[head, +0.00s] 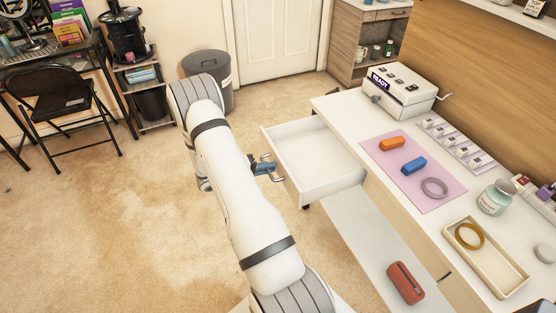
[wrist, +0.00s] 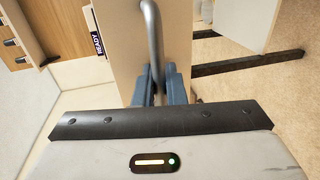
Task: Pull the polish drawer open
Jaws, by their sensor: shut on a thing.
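A white drawer (head: 318,165) stands pulled well out of the white-topped bench, and its inside looks empty. The drawer's wooden front (wrist: 122,40) and its metal bar handle (wrist: 152,30) fill the middle of the wrist view. My gripper (wrist: 158,72) has its two blue fingers closed on the handle. In the head view my gripper (head: 264,169) is at the drawer front, partly hidden by my arm, with a bit of the handle showing beside it.
A pink mat (head: 412,172) on the bench holds an orange block (head: 392,143), a blue block (head: 414,166) and a grey ring (head: 434,188). A box marked READY (head: 402,92) stands behind. A tray (head: 500,273) holds a yellow ring. Carpet left of the drawer is clear.

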